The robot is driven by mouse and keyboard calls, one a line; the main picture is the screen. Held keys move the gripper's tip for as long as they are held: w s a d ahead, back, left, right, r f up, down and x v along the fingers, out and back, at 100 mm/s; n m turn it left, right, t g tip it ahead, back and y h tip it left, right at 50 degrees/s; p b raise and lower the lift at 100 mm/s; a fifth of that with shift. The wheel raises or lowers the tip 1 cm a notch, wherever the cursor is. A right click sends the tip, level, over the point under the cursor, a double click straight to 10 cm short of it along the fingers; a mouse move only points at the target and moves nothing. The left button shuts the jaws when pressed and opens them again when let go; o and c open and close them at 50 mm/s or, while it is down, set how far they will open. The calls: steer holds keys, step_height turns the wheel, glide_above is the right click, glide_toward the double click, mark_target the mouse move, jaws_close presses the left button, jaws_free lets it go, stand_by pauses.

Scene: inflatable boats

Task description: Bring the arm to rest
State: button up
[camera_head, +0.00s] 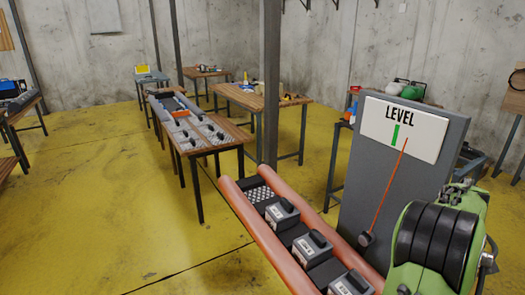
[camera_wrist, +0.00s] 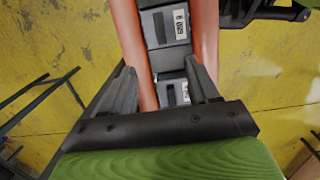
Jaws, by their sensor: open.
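My gripper (camera_wrist: 161,66) shows in the wrist view with its two grey fingers spread apart and nothing held between them. It points down over a long rack with orange tubes along both sides, one of which (camera_wrist: 128,30) runs at the left. Grey labelled boxes (camera_wrist: 166,27) lie in a row between the tubes, below and beyond the fingertips; I cannot tell the height gap. In the head view my green and black arm (camera_head: 436,238) stands at the lower right, beside the rack. The fingers cannot be made out there.
The orange tube (camera_head: 262,232) and several grey boxes (camera_head: 311,249) show in the head view. A grey panel with a LEVEL dial (camera_head: 402,128) and red needle stands close to my arm. A dark post (camera_head: 271,85) rises behind the rack. Yellow floor (camera_head: 110,225) is clear at left.

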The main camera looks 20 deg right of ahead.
steer(key=w+a+r+t+p, duration=0.2)
steer(key=w+a+r, duration=0.2)
steer(key=a+r, duration=0.45)
steer(key=w+a+r+t+p, duration=0.25)
steer(key=a+r, duration=0.25)
steer(key=a, duration=0.7)
steer(key=s+a+r+m+t+p, duration=0.1)
steer(key=s+a, duration=0.3)
steer(key=a, duration=0.4)
steer(key=s+a+r+t+p, duration=0.1)
steer(key=s+a+r+p, duration=0.1)
steer(key=a, duration=0.7)
steer(key=shift+s+m+p, duration=0.4)
steer(key=shift+s+p, duration=0.15)
steer(key=shift+s, duration=0.7)
steer(key=shift+a+r, duration=0.1)
